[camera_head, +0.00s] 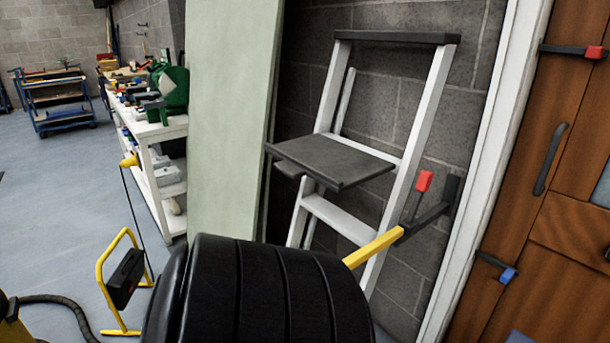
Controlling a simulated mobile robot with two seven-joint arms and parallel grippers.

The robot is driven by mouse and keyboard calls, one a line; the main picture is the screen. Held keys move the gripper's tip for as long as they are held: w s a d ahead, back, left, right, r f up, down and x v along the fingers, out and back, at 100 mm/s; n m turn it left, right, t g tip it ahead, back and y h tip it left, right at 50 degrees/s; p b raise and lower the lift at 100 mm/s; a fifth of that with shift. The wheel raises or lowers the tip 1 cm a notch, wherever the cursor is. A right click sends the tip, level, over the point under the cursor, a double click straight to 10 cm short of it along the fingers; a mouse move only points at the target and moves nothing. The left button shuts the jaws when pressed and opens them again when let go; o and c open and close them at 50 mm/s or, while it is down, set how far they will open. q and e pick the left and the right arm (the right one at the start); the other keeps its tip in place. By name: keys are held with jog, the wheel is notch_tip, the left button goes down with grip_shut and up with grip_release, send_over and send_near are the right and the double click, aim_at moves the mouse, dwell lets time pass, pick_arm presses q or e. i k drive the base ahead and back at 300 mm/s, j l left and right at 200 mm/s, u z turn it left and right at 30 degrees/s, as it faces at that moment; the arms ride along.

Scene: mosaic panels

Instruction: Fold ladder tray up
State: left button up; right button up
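A white step ladder (425,110) stands leaning against the grey block wall. It has a dark top rail (395,38). The dark grey ladder tray (332,160) sticks out roughly level from the frame, in the folded-down position. A white step (340,217) is below it. The ladder's lower part is hidden behind a large black ribbed object. Neither of my grippers shows in the head view.
The black ribbed object (265,290) fills the bottom middle, before the ladder. A yellow-tipped bar (373,247) on a dark wall bracket crosses the ladder's right leg. A pale panel (230,120) stands left, a wooden door (540,200) right. Open floor (60,210) lies far left.

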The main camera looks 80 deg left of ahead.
aim_at(338, 166)
jog(key=u, duration=0.5)
jog(key=i+l+u, duration=0.1)
jog(key=u, duration=0.85)
jog(key=l+u, duration=0.1)
jog(key=u, duration=0.35)
jog(key=l+u, duration=0.1)
jog(key=u, duration=0.4)
jog(key=l+u, duration=0.1)
jog(key=u, duration=0.4)
jog(key=i+j+z, duration=0.1)
jog(key=j, duration=0.1)
